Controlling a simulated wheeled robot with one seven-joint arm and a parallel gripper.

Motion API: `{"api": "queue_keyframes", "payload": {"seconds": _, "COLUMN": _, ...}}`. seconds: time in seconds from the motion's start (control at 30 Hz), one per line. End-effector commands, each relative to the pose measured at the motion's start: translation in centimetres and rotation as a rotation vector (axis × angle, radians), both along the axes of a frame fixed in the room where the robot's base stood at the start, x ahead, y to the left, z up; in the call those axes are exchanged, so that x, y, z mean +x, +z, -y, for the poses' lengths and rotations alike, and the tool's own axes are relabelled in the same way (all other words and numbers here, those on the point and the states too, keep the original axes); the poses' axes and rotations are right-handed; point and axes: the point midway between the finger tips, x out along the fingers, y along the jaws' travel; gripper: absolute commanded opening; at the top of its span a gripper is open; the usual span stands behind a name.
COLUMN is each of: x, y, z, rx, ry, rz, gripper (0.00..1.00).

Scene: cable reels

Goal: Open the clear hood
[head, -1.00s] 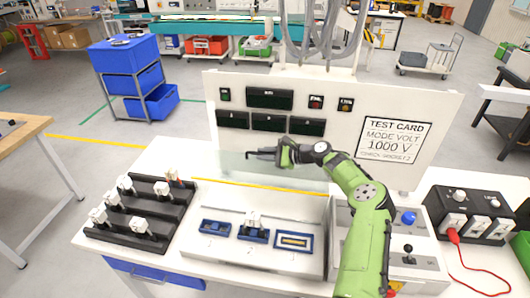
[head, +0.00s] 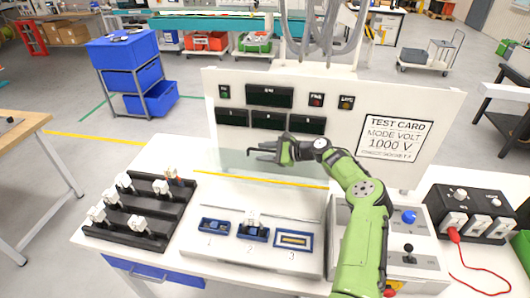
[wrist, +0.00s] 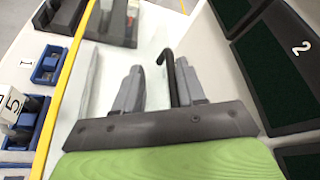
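The clear hood (head: 235,161) shows as a faint see-through sheet in front of the white upright panel. A yellow strip (head: 272,180) runs along its lower side; a yellow strip also shows in the wrist view (wrist: 72,70). My gripper (head: 262,151) is at the hood's upper side, close to the panel. In the wrist view its two grey fingers (wrist: 158,82) stand apart. A dark hooked bar (wrist: 172,72) rises between them, close to the right finger; I cannot tell whether it touches. The hood's hinge is not clear.
Blue sockets marked 1, 2 and 3 (head: 295,240) lie in front of the hood; a white part stands in the middle one. A black rack (head: 140,213) with several white plugs is at left. A control box with joystick (head: 408,250) and a black box (head: 470,213) are at right.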

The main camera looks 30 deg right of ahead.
Motion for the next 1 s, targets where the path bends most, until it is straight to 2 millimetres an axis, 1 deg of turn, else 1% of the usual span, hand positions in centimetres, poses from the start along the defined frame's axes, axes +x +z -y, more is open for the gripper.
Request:
{"api": "queue_keyframes", "payload": {"seconds": 0.13, "x": -0.2, "y": 0.1, "z": 0.2, "rx": -0.001, "ry": 0.0, "rz": 0.001, "gripper": 0.38}}
{"api": "queue_keyframes", "payload": {"seconds": 0.23, "x": -1.2, "y": 0.5, "z": 1.2, "rx": -0.001, "ry": -0.003, "rz": 0.002, "gripper": 0.38}}
{"api": "queue_keyframes", "payload": {"seconds": 0.37, "x": -3.6, "y": 1.6, "z": 3.5, "rx": -0.002, "ry": -0.005, "rz": 0.002, "gripper": 0.38}}
{"api": "queue_keyframes", "payload": {"seconds": 0.5, "x": -6.5, "y": 2.9, "z": 6.0, "rx": -0.002, "ry": -0.005, "rz": 0.002, "gripper": 0.38}}
{"api": "queue_keyframes", "payload": {"seconds": 0.6, "x": -8.3, "y": 3.8, "z": 7.7, "rx": -0.001, "ry": -0.004, "rz": 0.002, "gripper": 0.38}}
{"api": "queue_keyframes", "payload": {"seconds": 0.7, "x": -9.8, "y": 4.5, "z": 8.9, "rx": -0.001, "ry": -0.002, "rz": 0.001, "gripper": 0.38}}
{"api": "queue_keyframes", "payload": {"seconds": 0.83, "x": -10.8, "y": 5.0, "z": 9.8, "rx": 0.0, "ry": 0.0, "rz": 0.0, "gripper": 0.38}}
{"api": "queue_keyframes", "payload": {"seconds": 1.0, "x": -11.0, "y": 5.1, "z": 10.0, "rx": 0.0, "ry": 0.001, "rz": -0.001, "gripper": 0.38}}
